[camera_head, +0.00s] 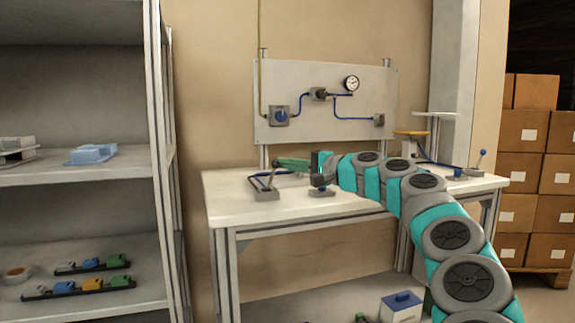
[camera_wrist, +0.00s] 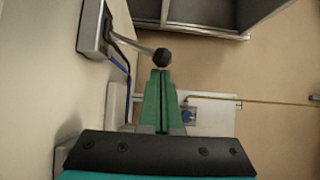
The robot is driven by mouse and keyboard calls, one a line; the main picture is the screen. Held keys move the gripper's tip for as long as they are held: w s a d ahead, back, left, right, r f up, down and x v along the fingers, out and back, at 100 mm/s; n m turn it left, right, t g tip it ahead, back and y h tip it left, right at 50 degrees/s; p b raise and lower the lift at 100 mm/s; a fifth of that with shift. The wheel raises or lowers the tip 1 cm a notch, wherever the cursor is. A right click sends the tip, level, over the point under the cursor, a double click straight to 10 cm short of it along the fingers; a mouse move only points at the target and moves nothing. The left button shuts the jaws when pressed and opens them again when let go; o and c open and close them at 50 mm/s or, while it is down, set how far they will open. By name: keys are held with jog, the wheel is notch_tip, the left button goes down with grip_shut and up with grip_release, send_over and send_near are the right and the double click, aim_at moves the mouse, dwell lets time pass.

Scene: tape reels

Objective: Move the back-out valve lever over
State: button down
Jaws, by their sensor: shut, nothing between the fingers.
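A lever with a dark round knob (camera_wrist: 163,57) rises from a grey box-shaped base (camera_wrist: 92,28) in the wrist view. In the head view its grey base (camera_head: 265,192) sits on the left front part of the workbench. I cannot tell from a label whether this is the back-out valve. My gripper (camera_head: 277,162) is above the left part of the bench, pointing left. Its green fingers (camera_wrist: 161,75) are shut together and empty. In the wrist view the knob is just beyond the fingertips; whether they touch is unclear.
The white workbench (camera_head: 225,202) carries another small base (camera_head: 321,192) and, at right, a blue-knobbed lever (camera_head: 482,154). Shelving (camera_head: 155,130) is at left.

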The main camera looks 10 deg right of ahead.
jog(key=shift+a+r+n, duration=0.2)
jog(key=shift+a+n, duration=0.05)
jog(key=shift+n, duration=0.05)
